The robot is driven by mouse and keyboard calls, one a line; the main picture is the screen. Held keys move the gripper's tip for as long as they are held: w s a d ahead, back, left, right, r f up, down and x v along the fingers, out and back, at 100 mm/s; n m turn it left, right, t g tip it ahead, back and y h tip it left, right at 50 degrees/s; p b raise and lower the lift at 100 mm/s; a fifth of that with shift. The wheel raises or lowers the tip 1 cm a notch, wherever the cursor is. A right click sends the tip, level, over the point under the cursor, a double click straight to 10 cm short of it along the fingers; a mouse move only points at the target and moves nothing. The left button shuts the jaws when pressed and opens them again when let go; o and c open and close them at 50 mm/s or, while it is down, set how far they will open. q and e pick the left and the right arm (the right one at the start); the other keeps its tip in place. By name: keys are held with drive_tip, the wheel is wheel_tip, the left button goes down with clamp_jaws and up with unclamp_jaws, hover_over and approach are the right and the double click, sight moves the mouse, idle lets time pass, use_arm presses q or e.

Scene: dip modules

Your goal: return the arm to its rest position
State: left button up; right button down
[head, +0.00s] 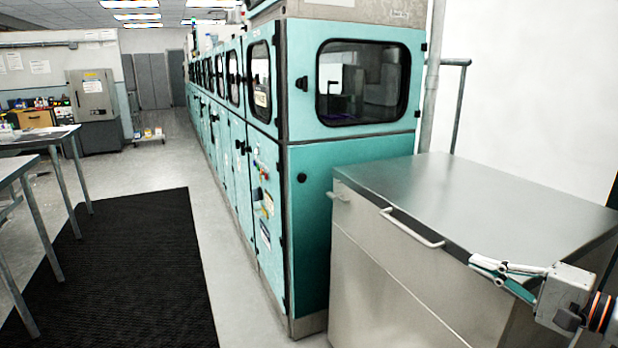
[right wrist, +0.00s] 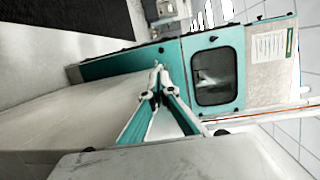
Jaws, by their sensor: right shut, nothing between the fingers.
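My right gripper (head: 482,263) shows at the lower right of the head view, in front of the front edge of a steel cabinet's top. Its fingers are shut with nothing between them and point left. In the right wrist view the same gripper (right wrist: 157,70) shows its fingertips meeting, with the teal machine beyond. Whether it touches the cabinet I cannot tell. My left gripper is not in view.
The steel cabinet (head: 480,200) has a bare top and a bar handle (head: 412,228). A long teal machine (head: 350,170) stands behind it. A black mat (head: 125,275) lies on the floor, with tables (head: 35,140) at the left. The aisle is clear.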

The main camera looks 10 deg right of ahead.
drive_tip(key=s+a+f+m+h+p, duration=0.15)
drive_tip(key=a+f+m, duration=0.45)
drive_tip(key=f+m, duration=0.6)
drive_tip(key=s+a+f+m+h+p, duration=0.15)
drive_tip(key=a+f+m, duration=0.45)
drive_tip(key=m, duration=1)
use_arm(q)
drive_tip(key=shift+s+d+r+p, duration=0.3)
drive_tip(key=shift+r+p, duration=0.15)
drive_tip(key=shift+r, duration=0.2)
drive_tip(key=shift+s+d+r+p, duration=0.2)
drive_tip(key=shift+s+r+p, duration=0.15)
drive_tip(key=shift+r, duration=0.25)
use_arm(e)
drive_tip(key=s+a+f+m+g+h, duration=0.1)
drive_tip(key=s+a+f+m, duration=0.3)
drive_tip(key=s+f+m, duration=0.5)
drive_tip(key=s+a+f+m+g+h, duration=0.2)
drive_tip(key=s+f+m, duration=0.8)
drive_tip(key=m, duration=0.8)
drive_tip(key=shift+s+a+f+m+g, duration=0.3)
drive_tip(key=shift+a+f+g, duration=0.25)
drive_tip(key=shift+a, duration=0.3)
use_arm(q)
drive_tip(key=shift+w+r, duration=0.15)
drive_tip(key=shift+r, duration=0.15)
